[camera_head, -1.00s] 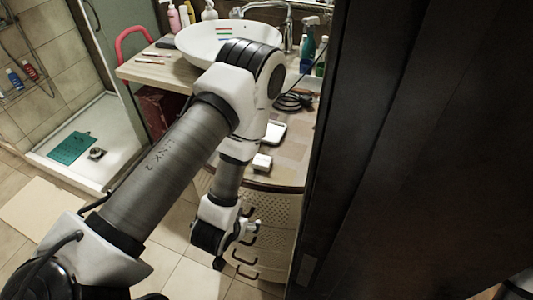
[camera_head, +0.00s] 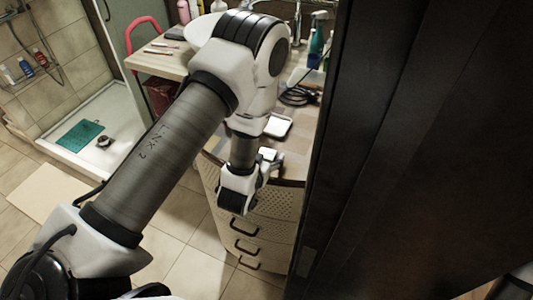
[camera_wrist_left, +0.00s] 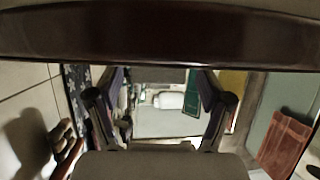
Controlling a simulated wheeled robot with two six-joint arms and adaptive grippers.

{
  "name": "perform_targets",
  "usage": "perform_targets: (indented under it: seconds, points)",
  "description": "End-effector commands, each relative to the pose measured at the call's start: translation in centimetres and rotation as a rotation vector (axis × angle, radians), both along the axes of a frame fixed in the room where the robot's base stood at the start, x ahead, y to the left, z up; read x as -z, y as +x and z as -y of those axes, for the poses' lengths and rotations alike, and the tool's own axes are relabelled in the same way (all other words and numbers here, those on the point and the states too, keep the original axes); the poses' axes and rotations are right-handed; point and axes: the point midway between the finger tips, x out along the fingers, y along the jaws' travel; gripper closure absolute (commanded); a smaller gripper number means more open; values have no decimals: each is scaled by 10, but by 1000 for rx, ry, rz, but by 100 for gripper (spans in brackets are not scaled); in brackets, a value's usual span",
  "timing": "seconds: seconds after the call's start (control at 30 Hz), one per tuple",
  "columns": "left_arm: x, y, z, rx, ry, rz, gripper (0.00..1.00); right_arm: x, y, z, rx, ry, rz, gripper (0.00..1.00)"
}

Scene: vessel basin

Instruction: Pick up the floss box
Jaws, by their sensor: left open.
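A small white box (camera_head: 266,152), likely the floss box, lies near the front edge of the counter in the head view. My left gripper (camera_head: 273,164) is at that front edge, just below and beside the box, and partly covers it. In the left wrist view its two fingers (camera_wrist_left: 160,88) stand wide apart with nothing held between them. A white rounded item (camera_wrist_left: 168,99) shows farther off between the fingers; I cannot tell whether it is the floss box. My right gripper is out of view.
The counter's dark edge (camera_wrist_left: 160,35) crosses the top of the wrist view, close to the camera. A white tray-like item (camera_head: 278,126) and a coiled black cable (camera_head: 298,96) lie farther back. A dark panel (camera_head: 410,150) stands close on the right.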

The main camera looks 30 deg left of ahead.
Motion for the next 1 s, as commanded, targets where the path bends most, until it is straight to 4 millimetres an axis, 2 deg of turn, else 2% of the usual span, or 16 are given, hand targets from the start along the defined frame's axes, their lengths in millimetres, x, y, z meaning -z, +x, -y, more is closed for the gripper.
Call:
perform_targets:
  seconds: [0.03,0.1,0.17,0.67,0.77,0.9,1.0]
  points:
    - [0,0,0,0,0,0,31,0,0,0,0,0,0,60]
    - [0,0,0,0,0,0,56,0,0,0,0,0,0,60]
    - [0,0,0,0,0,0,75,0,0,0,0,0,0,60]
    - [-6,0,0,0,0,1,75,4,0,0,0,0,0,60]
    - [-14,0,0,1,0,3,75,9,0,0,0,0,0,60]
    - [-36,0,0,1,0,5,75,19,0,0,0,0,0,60]
    - [-32,-18,-20,-9,-6,-2,75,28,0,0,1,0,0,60]
